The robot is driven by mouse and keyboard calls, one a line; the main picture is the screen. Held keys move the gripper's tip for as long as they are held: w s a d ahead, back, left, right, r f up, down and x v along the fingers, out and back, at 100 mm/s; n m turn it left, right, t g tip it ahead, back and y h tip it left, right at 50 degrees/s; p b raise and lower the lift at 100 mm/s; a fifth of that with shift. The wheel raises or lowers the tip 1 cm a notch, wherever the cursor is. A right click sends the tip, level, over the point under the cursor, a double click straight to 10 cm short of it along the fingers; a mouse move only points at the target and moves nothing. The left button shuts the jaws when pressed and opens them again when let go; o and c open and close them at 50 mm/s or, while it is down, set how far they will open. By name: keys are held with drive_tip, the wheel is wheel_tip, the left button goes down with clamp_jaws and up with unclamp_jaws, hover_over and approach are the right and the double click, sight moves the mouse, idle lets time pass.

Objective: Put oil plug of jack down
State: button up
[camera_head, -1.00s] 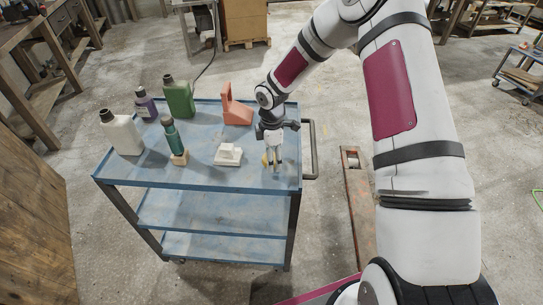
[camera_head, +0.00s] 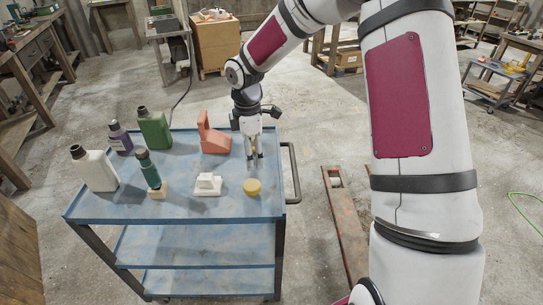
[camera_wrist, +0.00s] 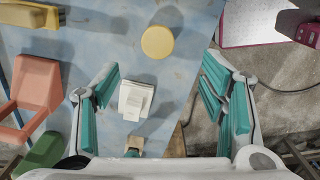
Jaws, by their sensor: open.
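The oil plug appears as a round yellow disc (camera_head: 252,186) lying flat on the blue cart's top (camera_head: 225,207), near its front right corner. In the wrist view the whole yellow disc (camera_wrist: 157,42) shows on the blue surface, beyond the fingers. My gripper (camera_head: 254,157) is over the cart, farther back than the disc and apart from it. In the wrist view its teal-padded fingers (camera_wrist: 157,88) are wide open with nothing held. I cannot identify a jack with certainty.
A white block (camera_head: 207,184) stands left of the disc. A salmon-coloured holder (camera_head: 214,135) stands behind it. A yellow block (camera_wrist: 30,13) lies near my gripper.

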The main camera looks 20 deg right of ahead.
drive_tip(key=s+r+m+t+h, duration=0.1)
drive_tip(key=s+r+m, duration=0.15)
drive_tip(key=r, duration=0.35)
drive_tip(key=s+r+m+h, duration=0.1)
drive_tip(key=s+r+m, duration=0.1)
drive_tip(key=s+r, duration=0.25)
drive_tip(key=s+r+m+t, duration=0.1)
drive_tip(key=s+r+m, duration=0.3)
drive_tip(key=s, duration=0.3)
drive_tip(key=s+r+m+t+y, duration=0.1)
drive_tip(key=s+r+m+t, duration=0.1)
drive_tip(key=s, duration=0.6)
drive_tip(key=s+r+m+t+y, duration=0.1)
drive_tip(key=s+r+m, duration=0.4)
drive_tip(key=s+r, duration=0.1)
drive_tip(key=shift+s+a+r+m+t, duration=0.25)
drive_tip(key=shift+s+m+t, duration=0.1)
drive_tip(key=shift+s, duration=0.3)
